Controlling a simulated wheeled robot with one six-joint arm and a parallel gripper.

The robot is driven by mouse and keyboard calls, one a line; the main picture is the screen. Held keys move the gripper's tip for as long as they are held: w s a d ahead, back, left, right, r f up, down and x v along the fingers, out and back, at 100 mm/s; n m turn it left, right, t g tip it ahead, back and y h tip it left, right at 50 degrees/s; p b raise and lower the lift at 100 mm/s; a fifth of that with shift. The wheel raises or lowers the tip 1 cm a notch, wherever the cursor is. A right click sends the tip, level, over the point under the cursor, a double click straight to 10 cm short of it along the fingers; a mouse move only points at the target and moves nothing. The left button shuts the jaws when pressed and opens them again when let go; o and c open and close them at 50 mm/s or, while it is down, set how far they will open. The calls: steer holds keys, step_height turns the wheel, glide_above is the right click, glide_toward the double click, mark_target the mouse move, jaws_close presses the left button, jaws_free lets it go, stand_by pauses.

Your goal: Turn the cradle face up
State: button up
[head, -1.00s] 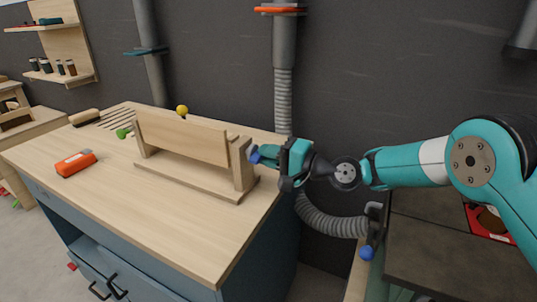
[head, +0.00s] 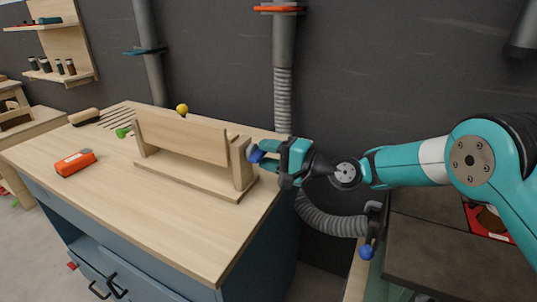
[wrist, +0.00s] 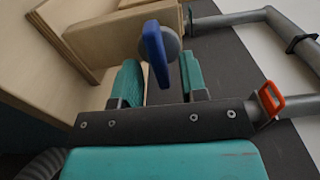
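The cradle is a pale wooden board (head: 185,138) held between two upright posts on a flat wooden base (head: 195,182) on the workbench. The board stands on edge with a broad side toward the camera. A blue handle (head: 256,153) sits at the outer side of the right post; it also shows in the wrist view (wrist: 155,50), on a grey round hub. My gripper (head: 268,155) is right of that post, pointing left at the handle. In the wrist view its teal fingers (wrist: 162,80) are apart, with the handle's lower end between them, apparently untouched.
The workbench top (head: 150,225) is clear in front of the cradle. An orange box (head: 75,163) lies at the left, with a green piece (head: 123,132) and a yellow ball (head: 182,109) behind. A grey hose (head: 330,222) hangs below my arm.

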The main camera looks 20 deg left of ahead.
steer(key=shift+d, duration=0.1)
steer(key=d+b, duration=0.2)
steer(key=d, duration=0.9)
steer(key=shift+s+d+b, duration=0.4)
steer(key=shift+s, duration=0.05)
